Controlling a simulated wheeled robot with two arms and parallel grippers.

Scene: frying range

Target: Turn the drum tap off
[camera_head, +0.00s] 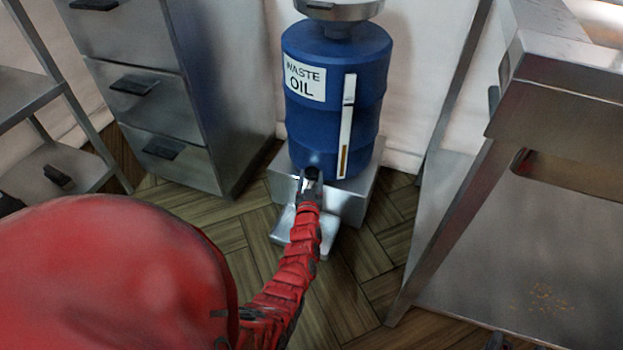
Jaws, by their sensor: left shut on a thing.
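A blue drum (334,101) labelled "WASTE OIL" stands upright on a metal block, with a white level strip on its front right. My left gripper (311,176) is at the low front of the drum, at the end of my red arm. It is shut on the drum tap, which is mostly hidden by the jaws, so I cannot tell how its handle is turned. My right gripper does not clearly show.
The metal block (352,203) bears the drum, and a metal tray (283,226) lies below the tap. A steel drawer cabinet (150,100) stands left, and a steel table (560,105) stands right. Some wood floor (225,232) is clear between them.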

